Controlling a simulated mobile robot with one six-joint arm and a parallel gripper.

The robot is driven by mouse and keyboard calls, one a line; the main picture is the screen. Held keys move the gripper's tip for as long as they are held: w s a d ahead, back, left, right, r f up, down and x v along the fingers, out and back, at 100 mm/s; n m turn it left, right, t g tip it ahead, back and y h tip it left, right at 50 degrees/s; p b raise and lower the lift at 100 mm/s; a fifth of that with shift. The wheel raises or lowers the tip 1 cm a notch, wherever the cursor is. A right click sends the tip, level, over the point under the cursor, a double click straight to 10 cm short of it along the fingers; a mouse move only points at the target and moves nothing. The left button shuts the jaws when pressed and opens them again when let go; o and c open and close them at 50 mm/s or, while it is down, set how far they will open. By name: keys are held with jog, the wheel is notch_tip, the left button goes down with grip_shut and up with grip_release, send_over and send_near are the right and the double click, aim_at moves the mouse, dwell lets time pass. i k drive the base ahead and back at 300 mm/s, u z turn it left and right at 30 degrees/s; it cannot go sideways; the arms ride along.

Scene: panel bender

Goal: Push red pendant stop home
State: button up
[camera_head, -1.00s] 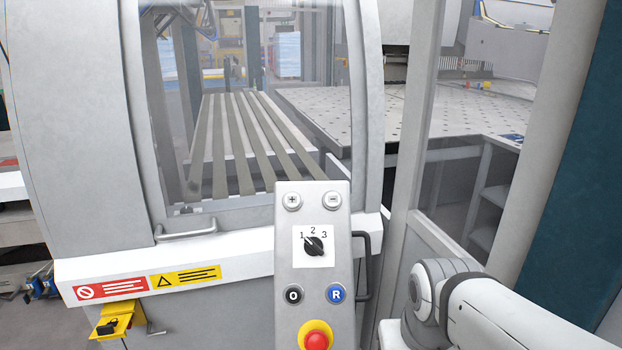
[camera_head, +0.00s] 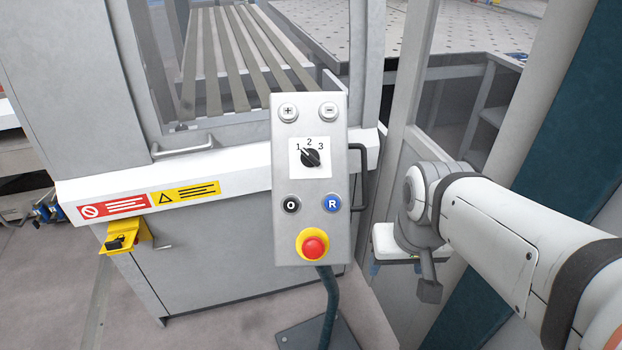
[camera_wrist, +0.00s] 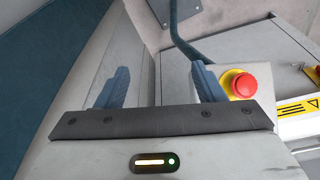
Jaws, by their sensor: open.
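The red stop button (camera_head: 313,247) sits in a yellow ring at the bottom of the grey pendant panel (camera_head: 310,225). The red button also shows in the wrist view (camera_wrist: 243,86), just right of the right finger. My gripper (camera_wrist: 155,85) is open, with its two blue fingers apart and nothing seen between them. Whether the button is pressed in cannot be told.
The pendant carries a black selector knob (camera_head: 310,157), a black O button (camera_head: 291,204) and a blue R button (camera_head: 332,203). A black handle (camera_head: 362,178) runs along its right side. A dark post (camera_head: 328,305) holds it up.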

aim_at(313, 248)
jog(key=k, duration=1.3)
jog(key=z, duration=0.2)
jog(key=i, duration=0.65)
jog(key=z, duration=0.35)
